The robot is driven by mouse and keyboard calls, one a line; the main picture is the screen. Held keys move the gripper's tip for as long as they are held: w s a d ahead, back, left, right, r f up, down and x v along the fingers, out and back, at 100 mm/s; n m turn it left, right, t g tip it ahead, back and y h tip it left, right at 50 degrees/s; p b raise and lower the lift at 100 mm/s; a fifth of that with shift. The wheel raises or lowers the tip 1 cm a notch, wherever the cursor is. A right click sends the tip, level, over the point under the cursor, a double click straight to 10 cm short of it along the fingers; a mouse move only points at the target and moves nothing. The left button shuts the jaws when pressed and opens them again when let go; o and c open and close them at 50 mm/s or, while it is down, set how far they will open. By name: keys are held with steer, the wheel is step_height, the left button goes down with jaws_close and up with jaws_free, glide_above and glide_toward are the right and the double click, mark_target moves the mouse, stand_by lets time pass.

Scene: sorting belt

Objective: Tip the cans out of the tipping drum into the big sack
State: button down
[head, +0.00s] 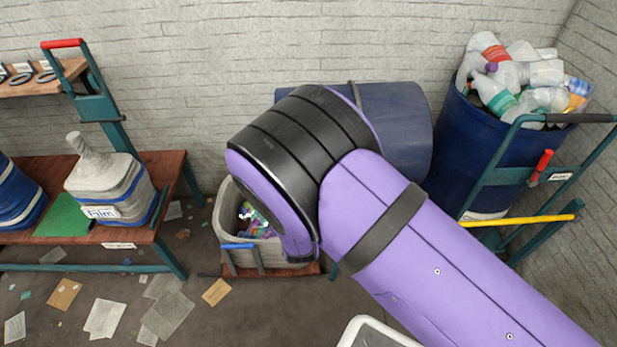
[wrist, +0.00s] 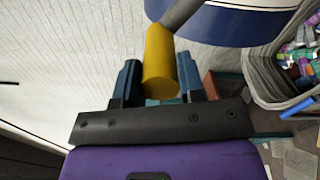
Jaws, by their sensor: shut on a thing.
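The tipping drum (head: 405,125) is dark blue and stands at the back wall, largely behind my arm. It looks tilted over, but its mouth is hidden. In the wrist view its blue side with a white band (wrist: 235,22) fills the top. My gripper (wrist: 160,82) is shut on a yellow handle (wrist: 160,60) on a grey rod that runs up toward the drum. My arm hides the gripper in the head view. The big sack (head: 228,212) is grey and open, left of the drum. Several colourful cans (head: 256,220) lie inside it, also seen in the wrist view (wrist: 304,55).
A blue barrel (head: 470,150) full of plastic bottles stands at the right, with a teal frame and a yellow bar (head: 520,220) before it. A wooden bench (head: 150,170) with a grey sack labelled Film stands at the left. Papers litter the floor.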

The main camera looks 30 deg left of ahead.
step_height(320, 180, down, 7)
steer(key=s+a+n, duration=0.2)
steer(key=n, duration=0.1)
steer(key=shift+a, duration=0.3)
stand_by(0.4)
steer(key=c, duration=0.7)
jaws_free()
steer(key=shift+w, duration=0.1)
steer(key=shift+c, duration=0.2)
steer(key=v, duration=1)
steer(key=shift+s+d, duration=0.25)
steer(key=shift+s, duration=0.1)
stand_by(0.6)
